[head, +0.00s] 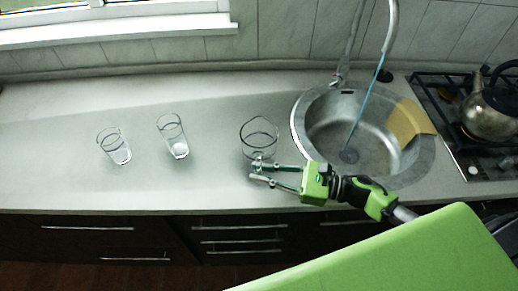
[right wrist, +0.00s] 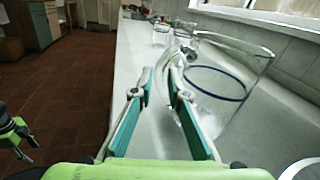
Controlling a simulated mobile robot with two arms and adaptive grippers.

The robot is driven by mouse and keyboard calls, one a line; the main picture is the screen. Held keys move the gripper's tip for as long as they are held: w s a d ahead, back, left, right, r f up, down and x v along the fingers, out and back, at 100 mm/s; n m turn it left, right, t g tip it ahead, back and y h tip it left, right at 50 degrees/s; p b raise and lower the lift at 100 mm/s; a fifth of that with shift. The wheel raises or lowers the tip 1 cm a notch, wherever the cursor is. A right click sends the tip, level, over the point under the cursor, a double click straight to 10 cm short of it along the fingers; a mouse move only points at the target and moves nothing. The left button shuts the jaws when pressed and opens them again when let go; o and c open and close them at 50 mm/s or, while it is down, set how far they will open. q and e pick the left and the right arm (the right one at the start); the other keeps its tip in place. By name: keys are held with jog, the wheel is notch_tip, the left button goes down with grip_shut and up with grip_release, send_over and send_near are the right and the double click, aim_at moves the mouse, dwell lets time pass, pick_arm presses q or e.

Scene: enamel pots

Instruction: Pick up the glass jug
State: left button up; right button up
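The glass jug (head: 259,136) is clear and stands upright on the counter, just left of the sink. In the right wrist view the jug (right wrist: 240,85) is large at the right, with a dark ring around its body. My right gripper (head: 257,172) is at the near side of the jug, its fingers apart. In the right wrist view the right gripper (right wrist: 160,92) is open, and the curved glass handle (right wrist: 174,65) shows at or between its fingertips; I cannot tell whether they touch it. A dark and green part of my other arm shows at that view's left edge; its fingers are unclear.
Two drinking glasses stand left of the jug: a nearer one (head: 173,140) and a farther one (head: 115,147). The round metal sink (head: 318,140) with a faucet is right of the jug. A kettle (head: 491,108) sits on the stove. The counter's front edge runs close below the gripper.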

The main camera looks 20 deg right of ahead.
jog(key=shift+w+a, duration=0.25)
jog(key=shift+a, duration=0.25)
grip_shut()
jog(key=shift+r, duration=0.1)
